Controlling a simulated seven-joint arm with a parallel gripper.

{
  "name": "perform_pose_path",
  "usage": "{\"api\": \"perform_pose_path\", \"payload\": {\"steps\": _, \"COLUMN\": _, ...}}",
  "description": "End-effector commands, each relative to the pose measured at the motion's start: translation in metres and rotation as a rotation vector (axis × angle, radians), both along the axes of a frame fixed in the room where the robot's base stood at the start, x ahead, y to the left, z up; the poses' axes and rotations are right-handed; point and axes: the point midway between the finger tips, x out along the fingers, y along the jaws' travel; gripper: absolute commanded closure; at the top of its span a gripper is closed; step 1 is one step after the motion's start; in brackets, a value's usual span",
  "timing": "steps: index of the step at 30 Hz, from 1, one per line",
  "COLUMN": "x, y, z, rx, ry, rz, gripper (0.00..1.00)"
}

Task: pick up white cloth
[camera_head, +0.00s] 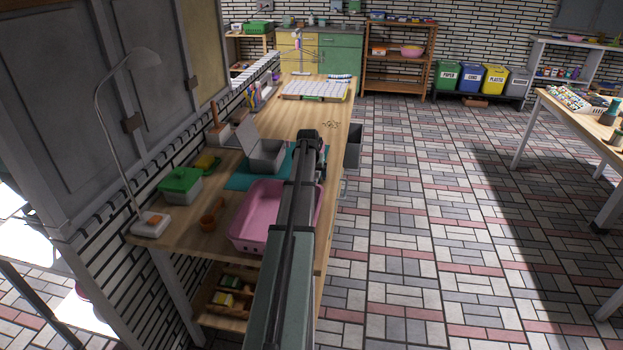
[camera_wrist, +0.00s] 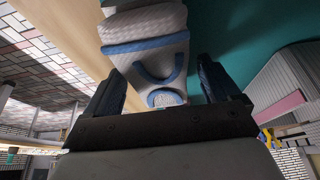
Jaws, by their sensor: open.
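The white cloth (camera_wrist: 148,62) has blue bands and looks folded. In the wrist view it lies at the top middle, beside the teal mat's edge, in line with the gap between my fingers. My gripper (camera_wrist: 162,72) is open, one dark finger on each side of the cloth's near end. I cannot tell whether the fingers touch it. In the head view my gripper (camera_head: 310,142) is over the table near the teal mat (camera_head: 245,180), and the cloth is hidden behind my arm.
A grey open-lidded box (camera_head: 268,157) stands on the mat, left of my gripper. A pink basin (camera_head: 256,222) sits nearer, beside my arm. A green-lidded pot (camera_head: 181,184) and a lamp (camera_head: 151,223) stand to the left. A dark bin (camera_head: 353,146) is by the table's right edge.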

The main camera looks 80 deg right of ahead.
Motion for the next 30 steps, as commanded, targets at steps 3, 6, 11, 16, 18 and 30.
{"api": "perform_pose_path", "payload": {"steps": 3, "x": 0.0000, "y": 0.0000, "z": 0.0000, "rx": 0.000, "ry": 0.000, "rz": 0.000, "gripper": 0.12}}
{"api": "perform_pose_path", "payload": {"steps": 6, "x": 0.0000, "y": 0.0000, "z": 0.0000, "rx": 0.000, "ry": 0.000, "rz": 0.000, "gripper": 0.21}}
{"api": "perform_pose_path", "payload": {"steps": 11, "x": 0.0000, "y": 0.0000, "z": 0.0000, "rx": 0.000, "ry": 0.000, "rz": 0.000, "gripper": 0.36}}
{"api": "perform_pose_path", "payload": {"steps": 16, "x": 0.0000, "y": 0.0000, "z": 0.0000, "rx": 0.000, "ry": 0.000, "rz": 0.000, "gripper": 0.53}}
{"api": "perform_pose_path", "payload": {"steps": 18, "x": 0.0000, "y": 0.0000, "z": 0.0000, "rx": 0.000, "ry": 0.000, "rz": 0.000, "gripper": 0.59}}
{"api": "perform_pose_path", "payload": {"steps": 30, "x": 0.0000, "y": -0.0002, "z": 0.0046, "rx": -0.001, "ry": 0.000, "rz": 0.000, "gripper": 0.68}}
